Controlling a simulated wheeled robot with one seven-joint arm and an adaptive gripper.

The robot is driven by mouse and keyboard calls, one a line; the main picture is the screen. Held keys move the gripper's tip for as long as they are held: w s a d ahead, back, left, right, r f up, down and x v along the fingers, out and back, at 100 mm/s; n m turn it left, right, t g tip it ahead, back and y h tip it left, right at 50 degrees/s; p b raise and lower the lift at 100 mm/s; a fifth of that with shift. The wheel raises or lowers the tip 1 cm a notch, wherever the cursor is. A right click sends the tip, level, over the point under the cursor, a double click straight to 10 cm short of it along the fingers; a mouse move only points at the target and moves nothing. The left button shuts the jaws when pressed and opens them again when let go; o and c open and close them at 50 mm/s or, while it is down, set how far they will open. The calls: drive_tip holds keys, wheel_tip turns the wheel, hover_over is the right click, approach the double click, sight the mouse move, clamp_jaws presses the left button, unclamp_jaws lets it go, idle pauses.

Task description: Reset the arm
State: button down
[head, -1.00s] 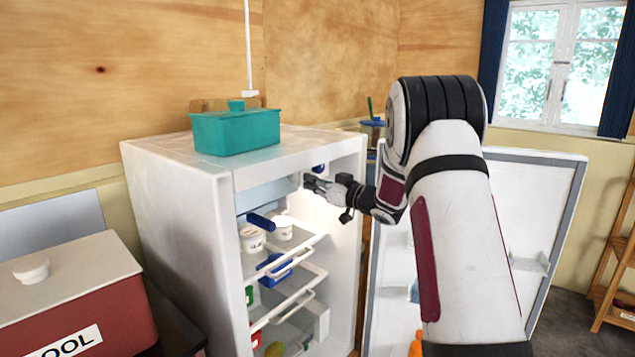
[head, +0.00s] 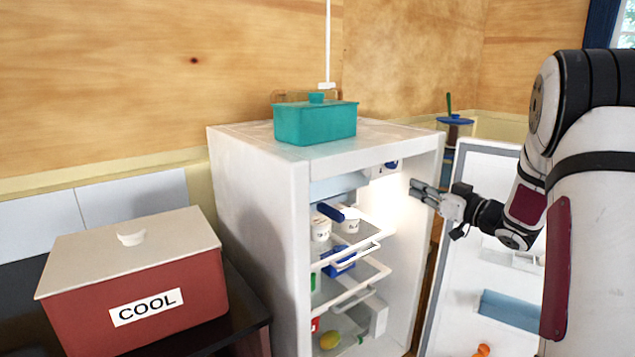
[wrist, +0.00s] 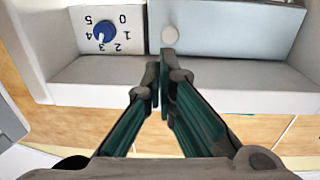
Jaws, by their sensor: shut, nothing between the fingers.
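My gripper (head: 421,192) is at the right side of the open fridge (head: 260,200), near the front of its upper opening. Its fingers are shut and hold nothing. In the wrist view my gripper (wrist: 160,80) shows with its fingertips together, pointing toward the fridge's upper inside. A blue dial (wrist: 104,32) with numbers is ahead of the fingers to the left in that view. My arm reaches in from the right of the head view.
The open fridge door (head: 485,270) stands under and behind my arm. Shelves hold white tubs (head: 350,224) and a blue item (head: 338,262). A teal lidded box (head: 315,122) sits on the fridge. A red "COOL" box (head: 180,290) stands left.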

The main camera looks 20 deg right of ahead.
drive_tip(key=s+a+r+m+g+h+p, duration=0.1)
drive_tip(key=s+a+r+m+g+h, duration=0.15)
drive_tip(key=r+h, duration=0.2)
drive_tip(key=s+a+r+m+g+h+p, duration=0.1)
drive_tip(key=s+a+r+h, duration=0.25)
drive_tip(key=r, duration=0.25)
drive_tip(key=s+a+f+g+y+p, duration=0.1)
drive_tip(key=s+a+f+g, duration=0.1)
drive_tip(key=s+a, duration=0.4)
drive_tip(key=s+a+f+g+y, duration=0.1)
drive_tip(key=s+a+g, duration=0.3)
drive_tip(key=s, duration=1.3)
drive_tip(key=s+a+f+g+p, duration=0.1)
drive_tip(key=s+a+f+g, duration=0.2)
drive_tip(key=s+a, duration=0.7)
drive_tip(key=shift+s+a+f+y+p, duration=0.3)
drive_tip(key=shift+s+f+y, duration=0.15)
drive_tip(key=shift+s, duration=0.5)
drive_tip(key=shift+g, duration=0.25)
